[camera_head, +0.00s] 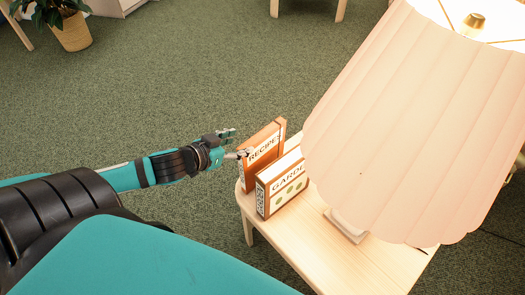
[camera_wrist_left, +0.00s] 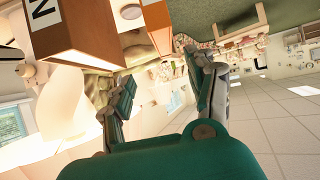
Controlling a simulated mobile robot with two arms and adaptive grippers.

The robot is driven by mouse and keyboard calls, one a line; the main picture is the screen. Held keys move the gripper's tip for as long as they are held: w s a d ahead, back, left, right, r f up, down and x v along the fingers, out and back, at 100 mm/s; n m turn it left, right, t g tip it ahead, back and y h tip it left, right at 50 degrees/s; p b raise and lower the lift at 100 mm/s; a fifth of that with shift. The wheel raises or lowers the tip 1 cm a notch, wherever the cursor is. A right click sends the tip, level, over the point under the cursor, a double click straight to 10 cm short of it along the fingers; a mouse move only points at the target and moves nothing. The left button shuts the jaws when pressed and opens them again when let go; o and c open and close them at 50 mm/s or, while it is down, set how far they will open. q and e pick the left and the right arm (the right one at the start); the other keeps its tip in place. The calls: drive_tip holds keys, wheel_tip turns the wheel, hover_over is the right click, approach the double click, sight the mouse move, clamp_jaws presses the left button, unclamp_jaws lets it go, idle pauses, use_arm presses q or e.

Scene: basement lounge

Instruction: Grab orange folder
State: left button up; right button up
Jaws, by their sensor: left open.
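An orange folder labelled RECIPES (camera_head: 264,150) stands upright at the near-left corner of the wooden side table (camera_head: 345,262). A second orange-brown folder labelled GARDE… (camera_head: 281,187) stands in front of it, its label partly hidden by the lamp. My left gripper (camera_head: 239,143) is open and empty at the upper left side of the RECIPES folder; I cannot tell if it touches. In the left wrist view, the open fingers (camera_wrist_left: 158,68) have nothing between them, and an orange-brown folder (camera_wrist_left: 88,32) is close at the upper left. My right gripper is not in view.
A large lamp with a pleated shade (camera_head: 395,120) stands on the table just right of the folders and covers much of it. Green carpet (camera_head: 190,85) is clear left of the table. A potted plant (camera_head: 70,30) stands at the far left.

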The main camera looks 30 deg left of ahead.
sight(259, 137)
use_arm(q)
drive_tip(key=x, duration=0.6)
drive_tip(key=shift+w+a+f+b, duration=0.15)
drive_tip(key=shift+w+f+b, duration=0.05)
drive_tip(key=shift+w+b, duration=0.15)
drive_tip(key=shift+f+x, duration=0.15)
drive_tip(key=shift+x, duration=1.45)
drive_tip(key=shift+f+x, duration=0.15)
drive_tip(key=shift+x, duration=1.45)
drive_tip(key=shift+s+a+r, duration=0.1)
drive_tip(key=shift+s+a, duration=0.1)
drive_tip(key=shift+c, duration=0.4)
clamp_jaws()
